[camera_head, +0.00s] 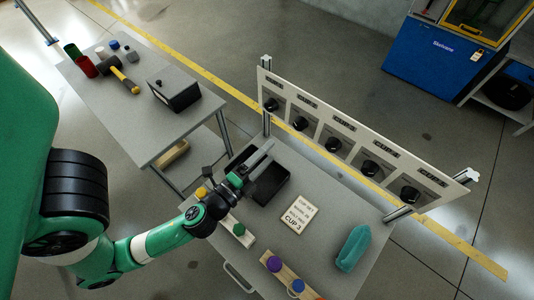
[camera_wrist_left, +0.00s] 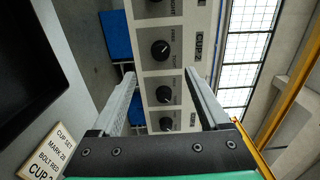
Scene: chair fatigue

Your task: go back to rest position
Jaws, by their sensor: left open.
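My left gripper (camera_head: 258,160) reaches in from the left over the near table (camera_head: 330,262), above a black open box (camera_head: 272,184). In the left wrist view its two fingers (camera_wrist_left: 165,88) stand wide apart with nothing between them. Behind them is the panel of dials (camera_wrist_left: 172,22), which also shows in the head view (camera_head: 350,140) along the table's far side. My right gripper is not in view.
A sign reading CUP 3 (camera_head: 298,214), a teal object (camera_head: 353,248) and a purple-topped item (camera_head: 274,264) are on the near table. A second table (camera_head: 150,128) holds a hammer (camera_head: 122,78) and a black box (camera_head: 174,94). A blue cabinet (camera_head: 433,60) stands far right.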

